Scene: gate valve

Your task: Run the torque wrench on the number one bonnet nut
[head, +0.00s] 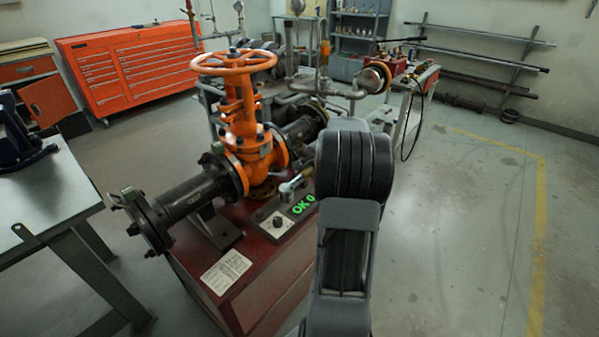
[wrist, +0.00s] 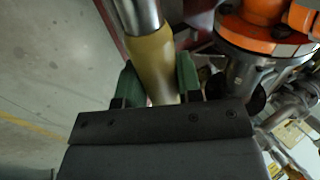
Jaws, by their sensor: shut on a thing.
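In the wrist view my gripper (wrist: 155,85) has its green fingers closed on either side of a yellow handle, the torque wrench (wrist: 153,55), whose bare metal shaft runs off the top edge. In the head view my dark arm hides the gripper; a silver wrench head (head: 288,188) shows to its left, above the bench. The orange gate valve (head: 245,120) with its handwheel (head: 234,62) stands left of my arm. Part of an orange bolted flange (wrist: 262,38) shows to the right of the wrench in the wrist view. I cannot tell which nut is number one.
A control box with a dial and a green "OK 0" display (head: 304,204) sits on the red bench (head: 215,265) below the valve. Dark flanged pipe (head: 190,192) extends left from the valve. A grey table (head: 45,200) stands at left. Floor at right is clear.

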